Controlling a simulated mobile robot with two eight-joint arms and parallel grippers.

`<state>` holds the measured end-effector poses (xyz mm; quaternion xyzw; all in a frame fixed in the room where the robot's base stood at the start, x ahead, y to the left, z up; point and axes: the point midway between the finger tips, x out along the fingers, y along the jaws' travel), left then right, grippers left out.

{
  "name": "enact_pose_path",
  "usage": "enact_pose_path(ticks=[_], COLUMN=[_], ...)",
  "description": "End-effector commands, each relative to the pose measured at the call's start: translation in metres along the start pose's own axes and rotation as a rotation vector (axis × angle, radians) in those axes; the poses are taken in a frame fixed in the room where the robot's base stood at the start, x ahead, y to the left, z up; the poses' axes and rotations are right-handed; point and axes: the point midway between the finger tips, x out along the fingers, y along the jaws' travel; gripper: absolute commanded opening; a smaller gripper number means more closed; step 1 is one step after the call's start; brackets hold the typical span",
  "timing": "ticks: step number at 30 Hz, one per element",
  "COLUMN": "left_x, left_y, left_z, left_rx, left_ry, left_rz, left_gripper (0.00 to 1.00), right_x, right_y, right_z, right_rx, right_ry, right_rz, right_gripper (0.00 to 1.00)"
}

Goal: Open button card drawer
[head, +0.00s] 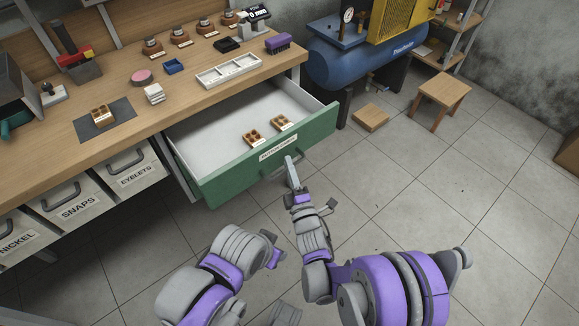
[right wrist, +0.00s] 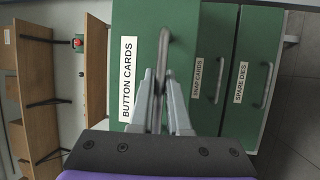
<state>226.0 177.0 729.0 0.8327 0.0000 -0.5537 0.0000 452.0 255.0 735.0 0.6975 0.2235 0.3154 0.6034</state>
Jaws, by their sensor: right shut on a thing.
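The green button card drawer (head: 230,175) stands pulled out from under the workbench in the head view. Its white inside shows, with two brown compartment blocks (head: 252,137) near its front. In the right wrist view its front carries the label BUTTON CARDS (right wrist: 127,80). My right gripper (head: 291,168) is at the drawer front, and its fingers (right wrist: 162,88) are shut on the drawer's handle (right wrist: 163,52). My left gripper (head: 274,250) is low in front of the drawer, apart from it; its fingers do not show clearly.
The wooden workbench (head: 130,105) holds a white tray (head: 228,71), a dark mat and several small items. Bins labelled SNAPS (head: 78,205) and EYELETS are left of the drawer. A blue compressor (head: 345,65) and stool (head: 440,93) stand right.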

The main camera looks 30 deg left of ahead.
Motion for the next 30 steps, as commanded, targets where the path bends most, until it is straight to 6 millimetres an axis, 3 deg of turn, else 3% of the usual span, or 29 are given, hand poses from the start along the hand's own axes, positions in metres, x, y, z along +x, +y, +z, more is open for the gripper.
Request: enact_pose_path(ticks=[1,2,7,19,30], left_x=[0.0,0.0,0.0,0.001,0.007], left_y=[0.0,0.0,0.0,0.0,0.0], left_z=[0.0,0.0,0.0,0.0,0.002], left_rx=[0.0,0.0,0.0,0.0,0.0], left_ry=[0.0,0.0,0.0,0.0,-0.002], left_rz=[0.0,0.0,0.0,0.0,0.0], left_gripper=[0.5,0.5,0.5,0.5,0.5], right_x=[0.0,0.0,0.0,-0.009,-0.084], right_y=[0.0,0.0,0.0,0.0,-0.001], right_z=[0.0,0.0,0.0,0.0,0.001], right_rx=[0.0,0.0,0.0,0.0,-0.001], right_ry=[0.0,0.0,0.0,-0.001,-0.001], right_rz=[0.0,0.0,0.0,0.0,-0.001], right_gripper=[0.0,0.17,0.45,0.45,0.45])
